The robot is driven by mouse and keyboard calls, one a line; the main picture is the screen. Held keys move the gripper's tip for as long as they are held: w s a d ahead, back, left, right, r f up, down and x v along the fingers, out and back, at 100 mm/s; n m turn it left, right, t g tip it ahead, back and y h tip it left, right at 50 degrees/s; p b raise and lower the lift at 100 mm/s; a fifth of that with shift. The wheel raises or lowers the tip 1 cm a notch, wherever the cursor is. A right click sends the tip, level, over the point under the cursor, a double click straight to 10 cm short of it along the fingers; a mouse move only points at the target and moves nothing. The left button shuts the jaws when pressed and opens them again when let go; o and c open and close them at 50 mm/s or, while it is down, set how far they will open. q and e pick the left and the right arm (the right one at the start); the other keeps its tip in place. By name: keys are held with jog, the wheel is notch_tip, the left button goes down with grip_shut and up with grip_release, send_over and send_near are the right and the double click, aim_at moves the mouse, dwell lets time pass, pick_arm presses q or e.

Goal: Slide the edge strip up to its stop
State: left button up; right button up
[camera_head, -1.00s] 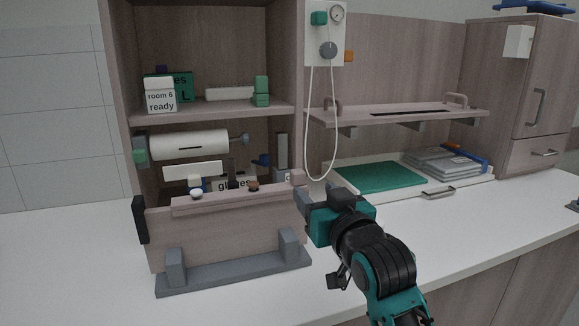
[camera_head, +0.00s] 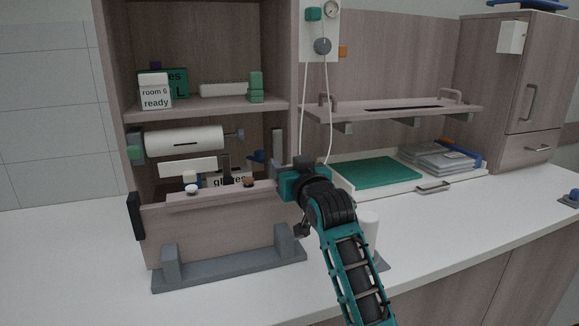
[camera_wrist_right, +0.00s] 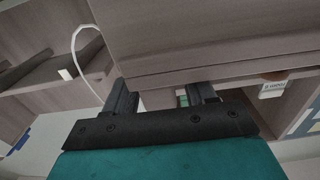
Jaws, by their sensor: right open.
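A wooden panel (camera_head: 222,232) stands upright in a grey stand (camera_head: 230,268) on the white counter. A pinkish strip (camera_head: 220,195), which looks like the edge strip, lies along its top edge. A black piece (camera_head: 136,216) is at the panel's left end. My right gripper (camera_head: 281,184) is at the strip's right end and hides that end. In the right wrist view the gripper (camera_wrist_right: 163,92) is open, its two fingers apart below a wooden edge (camera_wrist_right: 215,65). I cannot tell whether they touch it. My left gripper is not in view.
Behind the panel, an open shelf unit (camera_head: 208,110) holds a white roll (camera_head: 185,141) and boxes. To the right are a wall shelf (camera_head: 395,112), a tray with a green mat (camera_head: 375,177) and a cabinet (camera_head: 515,90). The counter at far left is clear.

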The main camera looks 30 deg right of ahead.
jog(key=shift+c, duration=0.4)
grip_shut()
